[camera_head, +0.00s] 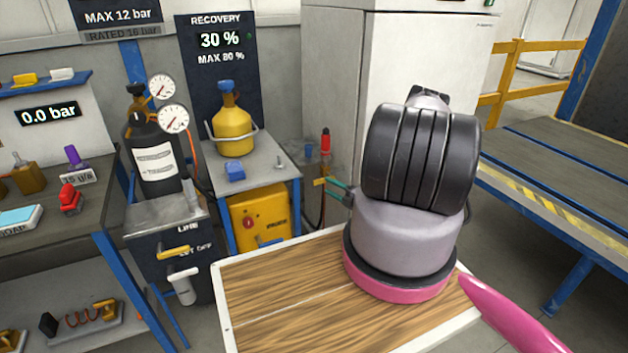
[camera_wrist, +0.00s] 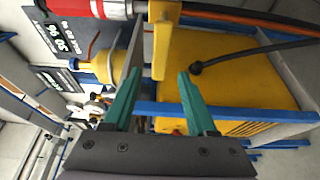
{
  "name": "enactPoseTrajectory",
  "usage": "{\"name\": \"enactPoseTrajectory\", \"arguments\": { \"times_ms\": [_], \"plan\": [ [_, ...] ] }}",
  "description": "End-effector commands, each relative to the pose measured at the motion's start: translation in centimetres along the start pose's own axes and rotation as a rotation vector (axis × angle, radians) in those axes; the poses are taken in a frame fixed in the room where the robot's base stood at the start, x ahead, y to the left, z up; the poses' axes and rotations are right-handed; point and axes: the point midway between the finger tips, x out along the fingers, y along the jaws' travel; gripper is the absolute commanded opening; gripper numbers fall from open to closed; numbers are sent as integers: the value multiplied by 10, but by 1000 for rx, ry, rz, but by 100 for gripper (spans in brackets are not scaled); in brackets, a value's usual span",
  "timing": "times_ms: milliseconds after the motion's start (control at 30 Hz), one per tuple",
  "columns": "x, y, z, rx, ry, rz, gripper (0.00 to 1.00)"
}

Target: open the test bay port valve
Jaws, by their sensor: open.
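A red-topped fitting (camera_head: 325,143) with a yellow lever (camera_head: 321,182) stands between the yellow unit and the tall grey cabinet; I read no label on it. It is the likely port valve. In the wrist view the yellow lever (camera_wrist: 160,60) reaches in from the top, its end between the fingertips in the picture, with a red cylinder (camera_wrist: 90,8) beside it. My gripper (camera_wrist: 158,78) is open, with teal fingers on either side of the lever; I see no clear contact. In the head view my gripper (camera_head: 336,186) is small, just right of the lever, partly hidden behind my arm.
A black cylinder with gauges (camera_head: 155,160) is to the left. The cabinet (camera_head: 400,60) is close behind. Dark hoses hang by the fitting.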

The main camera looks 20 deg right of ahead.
Motion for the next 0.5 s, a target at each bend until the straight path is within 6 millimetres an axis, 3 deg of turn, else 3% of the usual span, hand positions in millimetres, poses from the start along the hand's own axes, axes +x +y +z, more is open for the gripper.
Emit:
{"name": "enactPoseTrajectory", "arguments": {
  "times_ms": [300,500],
  "plan": [
    [62,1,-1,-3,4,1,57],
    [84,1,-1,-2,3,1,57]
  ]
}}
